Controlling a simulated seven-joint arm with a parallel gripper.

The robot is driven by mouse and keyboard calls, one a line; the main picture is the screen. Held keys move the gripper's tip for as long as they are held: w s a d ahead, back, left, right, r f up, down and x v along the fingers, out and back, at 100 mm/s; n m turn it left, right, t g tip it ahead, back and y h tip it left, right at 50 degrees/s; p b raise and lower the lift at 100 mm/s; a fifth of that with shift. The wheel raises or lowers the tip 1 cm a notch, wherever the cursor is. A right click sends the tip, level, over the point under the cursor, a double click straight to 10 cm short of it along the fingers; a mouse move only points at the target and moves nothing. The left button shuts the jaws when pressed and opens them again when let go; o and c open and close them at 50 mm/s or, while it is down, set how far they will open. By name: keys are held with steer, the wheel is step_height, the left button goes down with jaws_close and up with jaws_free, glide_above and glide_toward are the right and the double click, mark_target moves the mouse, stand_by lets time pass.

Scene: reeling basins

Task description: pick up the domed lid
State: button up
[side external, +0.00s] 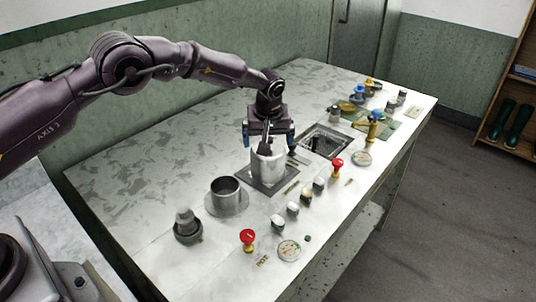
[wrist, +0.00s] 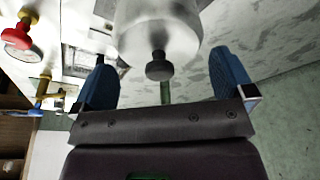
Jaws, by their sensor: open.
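A pale metal pot (side external: 268,172) stands on a dark square plate on the worktop. My gripper (side external: 268,142) is directly above it, open, pointing down, with its blue fingers spread to either side of the pot's top. In the wrist view a pale rounded body (wrist: 158,25), which appears to be the domed lid, has a dark knob (wrist: 159,68). The knob shows between the blue fingers of my gripper (wrist: 165,72), with space on both sides. The fingers hold nothing. The lid's edge against the pot cannot be made out.
An open grey pot (side external: 226,204) and a dark-based pale cone (side external: 186,222) stand to the left. Red-handled valves (side external: 248,238), a dial (side external: 289,250) and several small knobs line the front. A sunken basin (side external: 327,142) lies right of my gripper. The back left worktop is clear.

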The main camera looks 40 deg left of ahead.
steer(key=shift+w+a+f, duration=0.1)
steer(key=shift+f, duration=0.45)
